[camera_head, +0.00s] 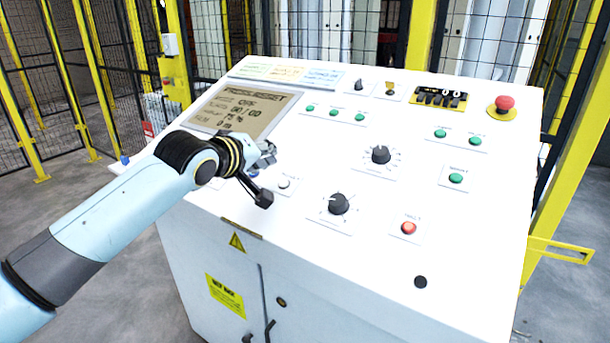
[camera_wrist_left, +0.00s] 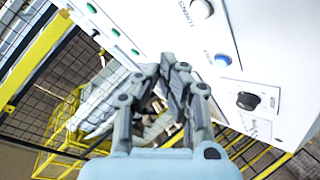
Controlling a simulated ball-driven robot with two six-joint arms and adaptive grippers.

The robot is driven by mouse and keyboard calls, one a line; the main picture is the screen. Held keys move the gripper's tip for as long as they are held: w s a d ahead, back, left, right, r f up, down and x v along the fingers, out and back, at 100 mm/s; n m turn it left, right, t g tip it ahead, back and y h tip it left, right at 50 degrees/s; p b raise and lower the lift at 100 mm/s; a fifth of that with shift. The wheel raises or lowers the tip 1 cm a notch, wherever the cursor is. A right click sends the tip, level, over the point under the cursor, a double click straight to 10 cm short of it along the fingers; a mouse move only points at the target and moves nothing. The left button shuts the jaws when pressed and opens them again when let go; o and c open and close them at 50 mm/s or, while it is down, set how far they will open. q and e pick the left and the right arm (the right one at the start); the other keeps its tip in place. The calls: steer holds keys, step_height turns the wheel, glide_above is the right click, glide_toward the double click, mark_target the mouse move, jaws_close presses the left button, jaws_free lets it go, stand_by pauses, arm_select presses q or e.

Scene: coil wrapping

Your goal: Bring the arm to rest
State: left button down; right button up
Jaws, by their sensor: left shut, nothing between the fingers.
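My left arm (camera_head: 130,205) reaches in from the left in the head view. Its gripper (camera_head: 268,152) is over the left part of the white control console (camera_head: 310,270), just right of the display screen (camera_head: 238,108). In the left wrist view the gripper (camera_wrist_left: 178,72) has its fingertips together with nothing held. The console face, with a white button (camera_wrist_left: 201,9), a blue button (camera_wrist_left: 222,60) and a black knob (camera_wrist_left: 248,101), lies beyond the fingers there. My right gripper is in neither view.
The console carries a black knob (camera_head: 338,204), another dial (camera_head: 380,154), a red button (camera_head: 408,228), green buttons and a red emergency stop (camera_head: 504,103). Yellow posts (camera_head: 422,60) and black mesh fencing stand behind. Grey floor (camera_head: 75,165) is open at the left.

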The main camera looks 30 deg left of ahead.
arm_select(q)
steer(key=s+d+f+m+g, duration=0.45)
steer(key=s+f, duration=0.25)
steer(key=s, duration=0.6)
steer(key=s+d+f+m+g, duration=0.1)
steer(key=s+d+m+g, duration=0.25)
steer(key=s, duration=0.65)
steer(key=s+d+f+m+g, duration=0.15)
steer(key=s+m, duration=0.25)
steer(key=s, duration=0.7)
step_height(320, 180, down, 35)
steer(key=s+a+g+b, duration=0.2)
steer(key=b, duration=0.7)
steer(key=s+f+g+b, duration=0.1)
steer(key=s+f+b, duration=0.3)
steer(key=s+f, duration=0.5)
steer(key=s+a+f+b, duration=0.1)
steer(key=s+f+b, duration=0.3)
steer(key=s+f, duration=0.5)
step_height(320, 180, down, 6)
steer(key=shift+s+a+f+n+g, duration=0.25)
steer(key=shift+n+g, duration=0.1)
steer(key=shift+n, duration=0.05)
